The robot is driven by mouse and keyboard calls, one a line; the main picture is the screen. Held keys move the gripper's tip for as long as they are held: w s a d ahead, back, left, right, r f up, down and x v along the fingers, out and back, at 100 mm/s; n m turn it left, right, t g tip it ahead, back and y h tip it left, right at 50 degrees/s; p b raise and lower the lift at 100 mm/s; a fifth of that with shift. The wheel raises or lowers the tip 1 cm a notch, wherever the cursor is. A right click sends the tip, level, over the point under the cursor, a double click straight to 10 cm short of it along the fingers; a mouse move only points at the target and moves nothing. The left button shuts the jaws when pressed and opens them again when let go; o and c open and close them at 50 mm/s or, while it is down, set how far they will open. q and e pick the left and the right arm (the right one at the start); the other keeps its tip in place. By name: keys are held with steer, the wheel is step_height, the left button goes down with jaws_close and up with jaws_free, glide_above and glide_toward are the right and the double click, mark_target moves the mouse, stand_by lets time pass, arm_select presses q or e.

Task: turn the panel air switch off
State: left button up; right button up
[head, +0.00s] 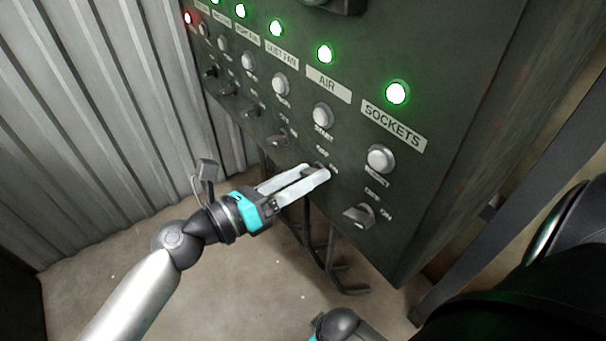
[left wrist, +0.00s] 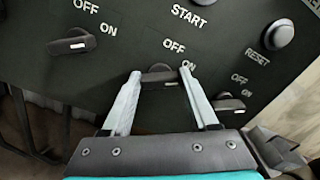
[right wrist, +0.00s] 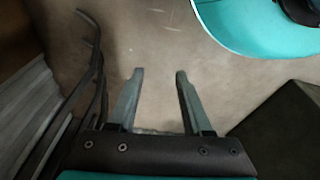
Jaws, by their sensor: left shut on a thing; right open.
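The air switch is a dark rotary knob low on the green panel, in the column under the AIR label (head: 328,84). The air switch (left wrist: 158,76) shows in the left wrist view between my left fingertips, with OFF above it and ON at its upper right. My left gripper (head: 322,172) is shut on this knob, and its fingers hide most of it in the head view. The green lamp (head: 324,53) above AIR is lit. My right gripper (right wrist: 160,76) is open and empty over bare floor in the right wrist view.
The sockets switch (head: 360,215) sits to the right of my left gripper, and the dust fan switch (head: 281,138) to the left. The START button (head: 323,115) is above. Dark cables (head: 330,262) hang below the panel. A corrugated wall (head: 100,110) stands at left.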

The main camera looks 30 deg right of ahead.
steer(key=shift+r, duration=0.1)
arm_select(q)
steer(key=n+p, duration=0.4)
steer(key=shift+n, duration=0.3)
steer(key=n+p, duration=0.3)
steer(key=n, duration=0.1)
steer(key=shift+n+p, duration=0.6)
steer(key=shift+n, duration=0.3)
steer(key=shift+f+n+p, duration=0.15)
steer(key=shift+n+p, duration=0.35)
steer(key=shift+n, duration=0.4)
arm_select(e)
steer(key=s+d+f, duration=0.3)
steer(key=s, duration=0.3)
steer(key=s+d+f, duration=0.3)
steer(key=s, duration=0.2)
steer(key=shift+s+h, duration=0.3)
steer(key=shift+s, duration=0.05)
steer(key=shift+d, duration=0.1)
arm_select(q)
steer(key=o, duration=1.1)
steer(key=shift+c, duration=0.2)
steer(key=o, duration=0.3)
arm_select(e)
steer(key=shift+s, duration=0.15)
